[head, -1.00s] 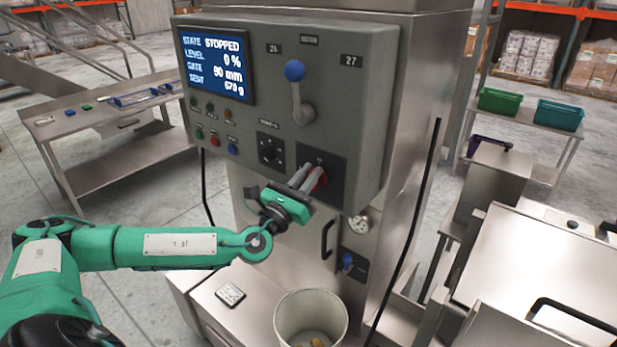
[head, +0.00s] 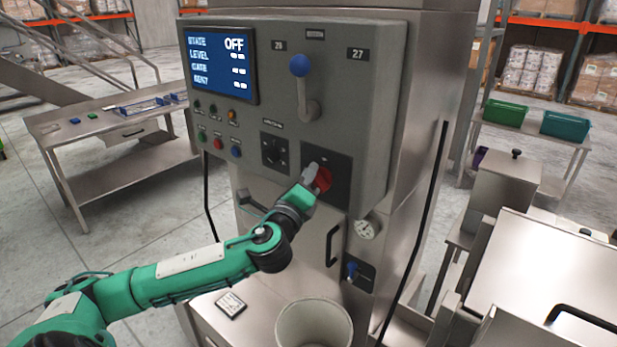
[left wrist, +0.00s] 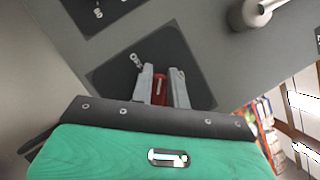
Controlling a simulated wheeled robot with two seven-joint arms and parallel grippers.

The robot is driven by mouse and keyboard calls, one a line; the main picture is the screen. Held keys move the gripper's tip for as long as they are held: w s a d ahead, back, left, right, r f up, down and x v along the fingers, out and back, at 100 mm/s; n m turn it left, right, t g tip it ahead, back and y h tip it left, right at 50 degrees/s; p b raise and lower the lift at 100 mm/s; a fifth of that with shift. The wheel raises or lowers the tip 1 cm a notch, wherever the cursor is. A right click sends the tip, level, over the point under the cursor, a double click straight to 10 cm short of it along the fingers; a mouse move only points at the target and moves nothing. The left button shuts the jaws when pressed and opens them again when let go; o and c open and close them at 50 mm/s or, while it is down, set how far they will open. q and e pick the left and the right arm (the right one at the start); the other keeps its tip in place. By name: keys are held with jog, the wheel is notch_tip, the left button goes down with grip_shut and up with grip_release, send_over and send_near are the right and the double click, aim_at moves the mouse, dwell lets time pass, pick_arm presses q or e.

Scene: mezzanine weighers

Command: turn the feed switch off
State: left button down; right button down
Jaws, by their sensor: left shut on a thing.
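The feed switch, a red rotary knob (head: 323,180), sits on a dark plate at the lower right of the grey control panel (head: 378,95). My left gripper (head: 311,177) is at the knob, its fingers shut on it. In the left wrist view the red knob (left wrist: 160,90) shows between the two grey fingers, in front of the dark plate. The fingers and the green gripper body hide part of the knob. My right gripper is not in view.
A lever with a blue ball (head: 299,66) stands above the switch. A selector (head: 274,151) and several small buttons are to its left. Below are a gauge (head: 367,229), a blue valve (head: 351,270), a door handle (head: 333,246) and a white bucket (head: 313,325).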

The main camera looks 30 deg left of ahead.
pick_arm(q)
jog(key=shift+a+f+n+g+y+p, duration=0.25)
jog(key=shift+n+g+p, duration=0.35)
jog(key=shift+n, duration=0.85)
jog(key=shift+d+f+n+g+y+p, duration=0.15)
jog(key=shift+f+n+g+p, duration=0.4)
jog(key=shift+n, duration=0.85)
jog(key=shift+f+n+g+y+p, duration=0.1)
jog(key=shift+n+g+p, duration=0.5)
jog(key=shift+n, duration=0.85)
jog(key=c, duration=1.4)
grip_release()
jog(key=shift+o, duration=0.2)
jog(key=shift+w+r, duration=0.1)
